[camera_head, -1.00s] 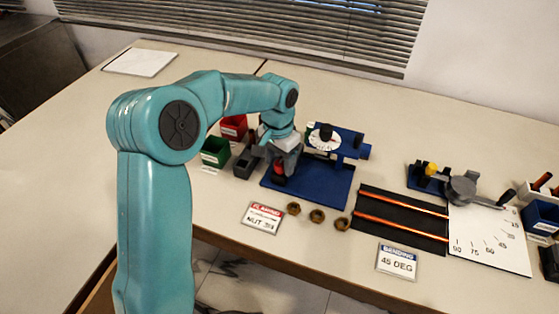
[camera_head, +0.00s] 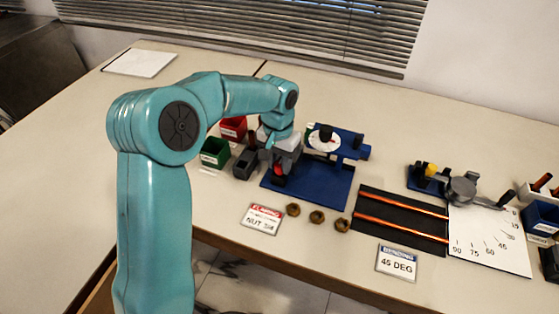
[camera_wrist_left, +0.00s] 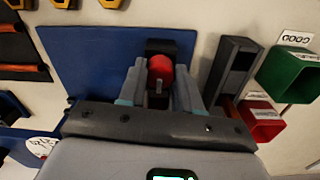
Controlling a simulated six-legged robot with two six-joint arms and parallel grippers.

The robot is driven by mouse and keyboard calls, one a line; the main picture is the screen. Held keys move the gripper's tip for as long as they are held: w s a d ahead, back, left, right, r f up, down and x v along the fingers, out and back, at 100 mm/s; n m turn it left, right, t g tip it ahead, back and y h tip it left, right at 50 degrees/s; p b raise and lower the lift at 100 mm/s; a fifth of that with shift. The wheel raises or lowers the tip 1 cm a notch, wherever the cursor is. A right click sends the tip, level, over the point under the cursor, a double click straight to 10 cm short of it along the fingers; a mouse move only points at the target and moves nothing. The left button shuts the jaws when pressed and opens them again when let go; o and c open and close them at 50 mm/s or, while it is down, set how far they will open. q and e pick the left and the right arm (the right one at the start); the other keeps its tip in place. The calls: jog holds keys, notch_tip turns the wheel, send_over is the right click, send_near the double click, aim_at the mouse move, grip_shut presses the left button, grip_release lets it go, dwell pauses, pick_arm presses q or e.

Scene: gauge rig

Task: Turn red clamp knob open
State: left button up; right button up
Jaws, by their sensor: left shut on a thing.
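The red clamp knob (camera_wrist_left: 160,70) sits between the two fingers of my left gripper (camera_wrist_left: 160,85) in the left wrist view. The gripper is shut on it, one finger at each side. In the head view the knob (camera_head: 278,170) shows as a small red patch below the gripper (camera_head: 281,165), partly hidden by it. The knob belongs to a dark clamp block at the left end of the blue gauge base plate (camera_head: 320,190). My right gripper is in neither view.
A dial gauge (camera_head: 324,139) stands at the back of the blue plate. Green (camera_head: 215,152) and red (camera_head: 233,129) bins and a dark grey block (camera_head: 246,163) are close on the left. Several brass nuts (camera_head: 316,216) lie in front.

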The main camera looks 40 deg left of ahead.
aim_at(278, 164)
pick_arm(q)
jog(key=o, duration=1)
jog(key=shift+r, duration=0.1)
jog(key=shift+o, duration=0.2)
notch_tip(278, 164, up, 16)
jog(key=p, duration=0.2)
jog(key=shift+a+r, duration=0.15)
jog(key=shift+a, duration=0.05)
